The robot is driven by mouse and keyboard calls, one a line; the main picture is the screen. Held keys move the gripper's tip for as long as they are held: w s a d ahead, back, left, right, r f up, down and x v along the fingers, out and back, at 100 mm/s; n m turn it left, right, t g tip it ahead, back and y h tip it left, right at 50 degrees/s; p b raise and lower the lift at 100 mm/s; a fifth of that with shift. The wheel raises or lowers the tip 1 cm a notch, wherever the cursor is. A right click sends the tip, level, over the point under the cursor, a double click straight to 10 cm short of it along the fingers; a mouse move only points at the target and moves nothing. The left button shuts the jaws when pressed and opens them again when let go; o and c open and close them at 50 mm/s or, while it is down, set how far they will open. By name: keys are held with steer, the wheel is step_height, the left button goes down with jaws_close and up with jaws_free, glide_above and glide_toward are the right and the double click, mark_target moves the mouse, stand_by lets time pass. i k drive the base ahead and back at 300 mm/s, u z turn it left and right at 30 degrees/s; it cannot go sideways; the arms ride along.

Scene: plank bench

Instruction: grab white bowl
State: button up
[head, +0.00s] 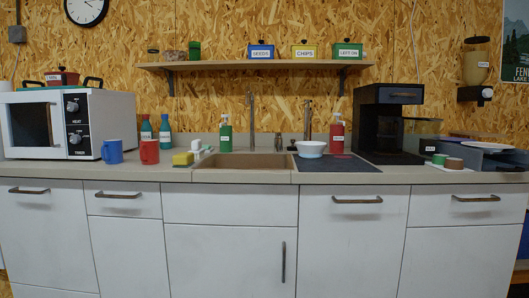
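The white bowl (311,147) stands upright on the counter just right of the sink (242,163), at the left back edge of a dark mat (340,164). A pale bluish band shows at its underside; I cannot tell whether that is its base or something beneath it. A red bottle (337,137) stands close behind it on the right. My gripper is not in view.
A shelf (256,65) hangs above. The mat's front is clear.

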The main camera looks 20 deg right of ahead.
mark_target(306, 150)
steer(key=u, duration=0.25)
steer(key=i, duration=0.7)
steer(key=z, duration=0.65)
steer(key=i, duration=0.55)
steer(key=z, duration=0.5)
